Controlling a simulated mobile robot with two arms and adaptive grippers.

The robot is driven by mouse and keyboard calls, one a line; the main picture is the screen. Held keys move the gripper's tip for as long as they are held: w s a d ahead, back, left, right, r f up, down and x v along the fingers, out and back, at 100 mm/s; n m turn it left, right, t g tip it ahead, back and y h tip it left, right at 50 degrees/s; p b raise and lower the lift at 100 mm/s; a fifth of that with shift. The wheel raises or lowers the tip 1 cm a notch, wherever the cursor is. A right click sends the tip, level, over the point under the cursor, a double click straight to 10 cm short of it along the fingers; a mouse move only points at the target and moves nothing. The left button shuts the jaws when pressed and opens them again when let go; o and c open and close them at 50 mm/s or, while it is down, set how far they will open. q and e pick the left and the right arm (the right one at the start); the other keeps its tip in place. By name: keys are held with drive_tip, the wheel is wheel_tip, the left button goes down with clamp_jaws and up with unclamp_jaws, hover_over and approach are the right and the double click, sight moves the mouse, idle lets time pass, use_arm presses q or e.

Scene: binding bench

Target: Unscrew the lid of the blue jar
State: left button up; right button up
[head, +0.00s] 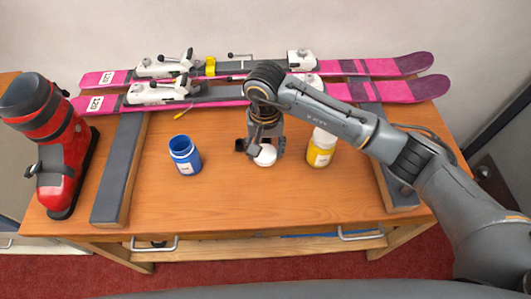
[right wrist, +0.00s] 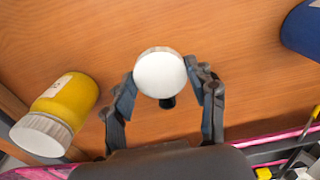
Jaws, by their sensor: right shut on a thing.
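The blue jar (head: 186,160) stands upright on the bench, left of my right gripper. Its mouth is open, with no lid on it. Part of its blue side shows in the right wrist view (right wrist: 302,32). My right gripper (head: 256,151) points down and is shut on a round white lid (head: 265,156). In the right wrist view the lid (right wrist: 160,73) sits between the two fingertips, apart from the jar. I cannot tell whether the lid touches the bench top. My left gripper is not in view.
A yellow jar with a white lid (head: 321,149) stands just right of my right gripper. Pink skis (head: 360,65) lie along the back. A red boot (head: 50,150) stands at the left beside a grey bar (head: 119,170). The front middle of the bench (head: 240,205) is clear.

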sight(266, 152)
drive_tip(key=f+p, duration=0.1)
drive_tip(key=f, duration=0.2)
drive_tip(key=shift+w, duration=0.2)
drive_tip(key=shift+d+f, duration=0.1)
drive_tip(key=shift+f, duration=0.2)
drive_tip(key=shift+f, duration=0.1)
drive_tip(key=shift+w+f, duration=0.1)
drive_tip(key=o, duration=1.3)
